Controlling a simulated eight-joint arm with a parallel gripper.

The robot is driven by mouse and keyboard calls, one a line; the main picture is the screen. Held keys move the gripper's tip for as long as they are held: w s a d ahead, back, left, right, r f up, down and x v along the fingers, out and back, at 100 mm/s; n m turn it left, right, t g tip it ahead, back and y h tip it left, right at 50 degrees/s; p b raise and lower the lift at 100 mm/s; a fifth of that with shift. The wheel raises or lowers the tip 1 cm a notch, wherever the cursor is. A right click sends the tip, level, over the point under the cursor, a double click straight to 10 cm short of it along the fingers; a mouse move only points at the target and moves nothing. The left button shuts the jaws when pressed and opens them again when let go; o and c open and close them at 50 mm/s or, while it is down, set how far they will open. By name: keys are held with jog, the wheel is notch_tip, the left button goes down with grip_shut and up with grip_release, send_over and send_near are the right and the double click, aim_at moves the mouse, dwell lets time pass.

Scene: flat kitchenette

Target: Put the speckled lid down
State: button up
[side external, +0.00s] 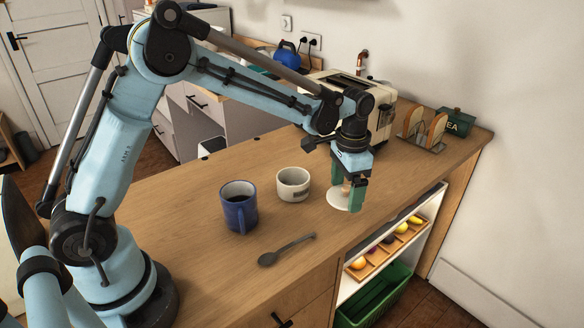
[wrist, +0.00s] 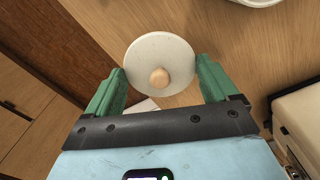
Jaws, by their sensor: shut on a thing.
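The speckled lid (side external: 337,201) is a pale round disc with a tan wooden knob, near the counter's right front edge. In the wrist view the lid (wrist: 145,55) lies flat between the green fingers, knob toward the camera. My gripper (side external: 347,188) points down and is shut on the lid, with its fingertips at opposite sides of the rim in the wrist view (wrist: 160,70). I cannot tell whether the lid's underside touches the counter.
A pale open pot (side external: 293,193) and a blue mug (side external: 240,213) of dark liquid stand left of the lid. A grey spoon (side external: 285,251) lies in front. A toaster (side external: 383,120) and toast rack (side external: 421,139) are behind. Shelves with fruit (side external: 358,263) lie below the edge.

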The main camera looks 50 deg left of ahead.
aim_at(345, 196)
jog(key=shift+f, duration=2.05)
jog(key=shift+f, duration=0.15)
jog(key=o, duration=0.8)
